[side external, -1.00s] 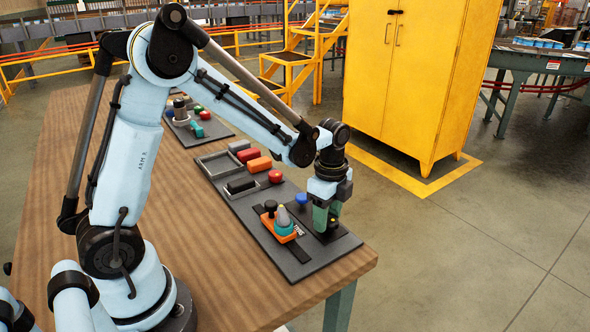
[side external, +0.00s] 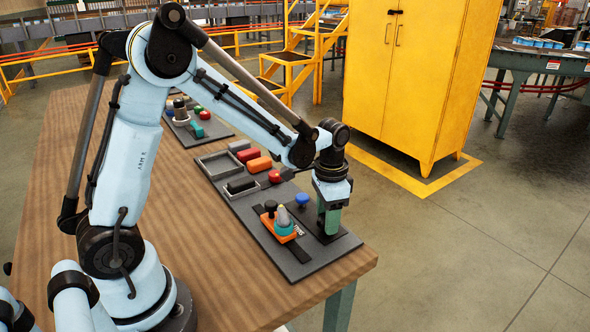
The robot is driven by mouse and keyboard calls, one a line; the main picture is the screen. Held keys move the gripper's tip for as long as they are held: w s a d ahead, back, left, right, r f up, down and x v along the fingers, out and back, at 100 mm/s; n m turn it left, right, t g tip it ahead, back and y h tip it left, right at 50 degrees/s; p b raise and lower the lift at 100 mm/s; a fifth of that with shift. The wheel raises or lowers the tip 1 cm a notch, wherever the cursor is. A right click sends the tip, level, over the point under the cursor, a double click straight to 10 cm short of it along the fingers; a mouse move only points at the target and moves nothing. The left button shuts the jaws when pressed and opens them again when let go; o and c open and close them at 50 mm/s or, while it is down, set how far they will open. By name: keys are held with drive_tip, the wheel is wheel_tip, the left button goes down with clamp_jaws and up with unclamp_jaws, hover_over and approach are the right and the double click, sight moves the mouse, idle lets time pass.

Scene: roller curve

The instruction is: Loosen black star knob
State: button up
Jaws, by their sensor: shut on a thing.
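My gripper (side external: 328,233) points straight down at the right end of the dark grey board (side external: 296,270), its green fingers low over a black plate. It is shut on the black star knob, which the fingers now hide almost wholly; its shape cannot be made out. I cannot tell how far the knob is turned.
Left of my gripper stands an orange fixture (side external: 279,228) with a black knob (side external: 270,206) and a teal and grey cone-shaped piece (side external: 284,220). A blue knob (side external: 302,200) is close behind. Red button (side external: 274,176), orange block (side external: 259,164) and grey trays lie farther back. The wooden table (side external: 180,220) is bare in front.

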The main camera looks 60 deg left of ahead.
drive_tip(key=n, duration=0.4)
drive_tip(key=shift+n, duration=0.4)
drive_tip(key=n, duration=0.4)
drive_tip(key=shift+d, duration=0.1)
drive_tip(key=shift+n, duration=0.3)
drive_tip(key=o, duration=1)
drive_tip(key=shift+o, duration=0.2)
wheel_tip(320, 180, up, 12)
